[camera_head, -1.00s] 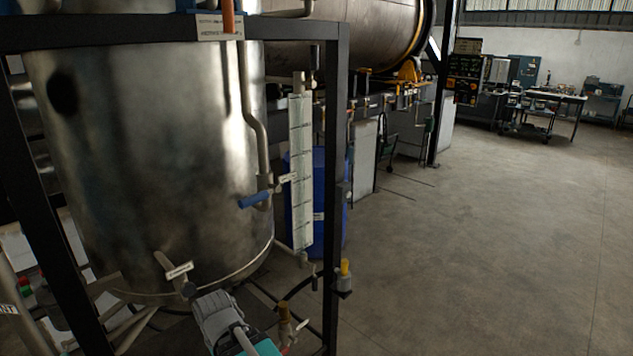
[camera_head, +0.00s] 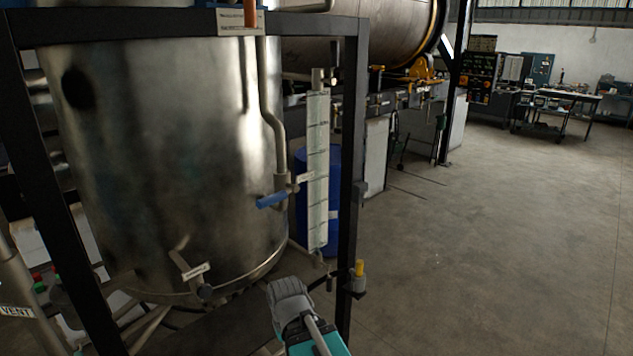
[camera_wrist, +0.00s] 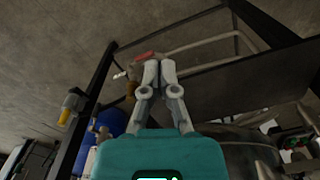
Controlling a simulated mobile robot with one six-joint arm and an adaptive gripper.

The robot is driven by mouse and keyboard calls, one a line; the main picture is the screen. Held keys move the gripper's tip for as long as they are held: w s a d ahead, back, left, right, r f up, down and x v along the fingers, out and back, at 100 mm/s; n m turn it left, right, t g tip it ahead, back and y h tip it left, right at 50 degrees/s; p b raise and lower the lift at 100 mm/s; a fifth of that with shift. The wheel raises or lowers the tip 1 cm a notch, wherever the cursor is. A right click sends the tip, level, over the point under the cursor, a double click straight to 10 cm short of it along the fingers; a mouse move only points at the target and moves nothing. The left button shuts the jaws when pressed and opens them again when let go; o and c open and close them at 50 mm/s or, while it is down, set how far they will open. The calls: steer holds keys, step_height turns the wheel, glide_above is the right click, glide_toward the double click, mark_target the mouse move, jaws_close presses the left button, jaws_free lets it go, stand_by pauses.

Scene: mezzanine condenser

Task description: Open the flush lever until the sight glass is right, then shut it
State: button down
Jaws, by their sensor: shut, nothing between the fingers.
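The sight glass (camera_head: 318,170) is a tall pale vertical strip with marks, right of the steel tank; its level is too small to read. A blue lever (camera_head: 271,200) sits on the tank's side pipe beside a small tag. Another valve with a dark knob (camera_head: 205,291) and tag is low on the tank. I cannot read which is the flush lever. My gripper (camera_wrist: 157,68) is shut and empty. In the wrist view its tips are close to a red handle (camera_wrist: 147,56) near a brass fitting (camera_wrist: 132,90); contact is unclear. In the head view my gripper (camera_head: 290,292) hides that spot.
The steel tank (camera_head: 165,160) stands inside a black frame (camera_head: 352,200). A blue drum (camera_head: 332,190) stands behind. The concrete floor at right is clear.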

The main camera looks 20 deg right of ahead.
steer(key=c, duration=1.3)
jaws_free()
steer(key=shift+d, duration=0.1)
steer(key=o, duration=0.7)
steer(key=shift+w, duration=0.1)
